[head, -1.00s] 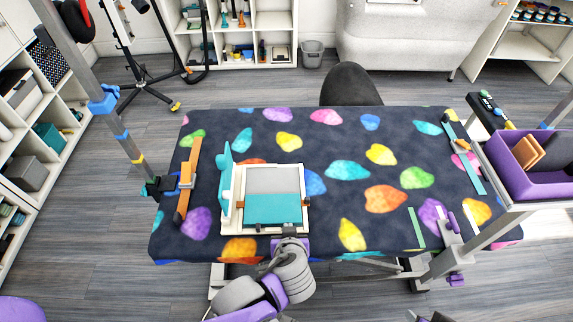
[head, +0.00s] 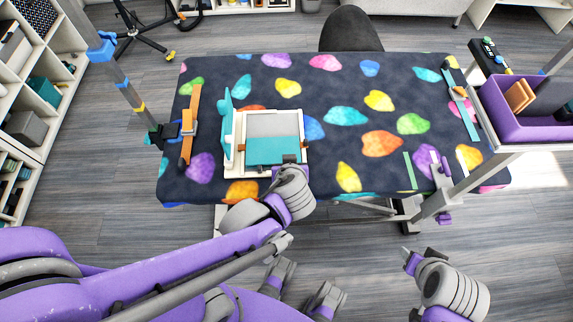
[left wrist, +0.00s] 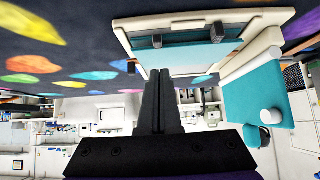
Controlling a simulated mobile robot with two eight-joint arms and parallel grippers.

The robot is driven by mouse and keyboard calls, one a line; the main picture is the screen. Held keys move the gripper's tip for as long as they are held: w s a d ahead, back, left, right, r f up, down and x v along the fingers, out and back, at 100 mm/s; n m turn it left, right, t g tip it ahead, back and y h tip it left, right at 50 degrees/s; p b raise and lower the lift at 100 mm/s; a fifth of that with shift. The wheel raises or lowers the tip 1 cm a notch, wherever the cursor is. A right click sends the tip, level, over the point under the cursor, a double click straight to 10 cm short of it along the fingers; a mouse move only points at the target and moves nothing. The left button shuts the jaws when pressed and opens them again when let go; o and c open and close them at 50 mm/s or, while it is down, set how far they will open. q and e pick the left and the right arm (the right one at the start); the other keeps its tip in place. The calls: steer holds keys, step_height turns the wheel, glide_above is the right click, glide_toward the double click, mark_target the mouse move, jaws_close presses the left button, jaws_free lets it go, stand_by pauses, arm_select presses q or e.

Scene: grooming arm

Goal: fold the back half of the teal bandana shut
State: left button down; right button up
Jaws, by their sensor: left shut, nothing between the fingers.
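The teal bandana (head: 272,151) lies flat across the front part of a cream board (head: 232,166) on the table. Behind it is a flat grey area (head: 273,124). A teal panel (head: 226,122) stands upright along the board's left side; in the left wrist view the teal panel (left wrist: 245,100) carries a white knob (left wrist: 271,116). My left gripper (head: 291,160) is at the board's front right edge. Its black fingers (left wrist: 160,78) are together and empty, pointing at the board. My right gripper (head: 418,256) hangs in front of the table, away from the board; its finger gap is unclear.
The table has a dark cloth with bright coloured shapes (head: 345,115). An orange bar (head: 190,125) is at the left edge, near a metal post. A purple bin (head: 525,115) stands to the right. The table between board and bin is mostly clear.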

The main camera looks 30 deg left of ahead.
arm_select(q)
steer(key=s+d+r+p, duration=0.2)
steer(key=s+d+r, duration=0.2)
steer(key=s, duration=0.4)
steer(key=shift+d, duration=0.45)
arm_select(e)
step_height(320, 180, up, 3)
steer(key=shift+d+r, duration=0.1)
arm_select(q)
steer(key=shift+s, duration=0.1)
steer(key=a+r+m+h+p, duration=0.1)
steer(key=m, duration=0.1)
steer(key=a+r+m+g+h+p, duration=0.1)
steer(key=r+m+h, duration=0.1)
steer(key=a+r+m+g+h+p, duration=0.1)
steer(key=m, duration=0.1)
steer(key=shift+a+r+h, duration=0.15)
steer(key=shift+r+h, duration=0.1)
steer(key=shift+h, duration=0.15)
arm_select(e)
steer(key=r, duration=0.1)
steer(key=w+r, duration=0.1)
steer(key=r, duration=0.1)
steer(key=shift+r, duration=0.25)
arm_select(q)
steer(key=shift+a, duration=0.1)
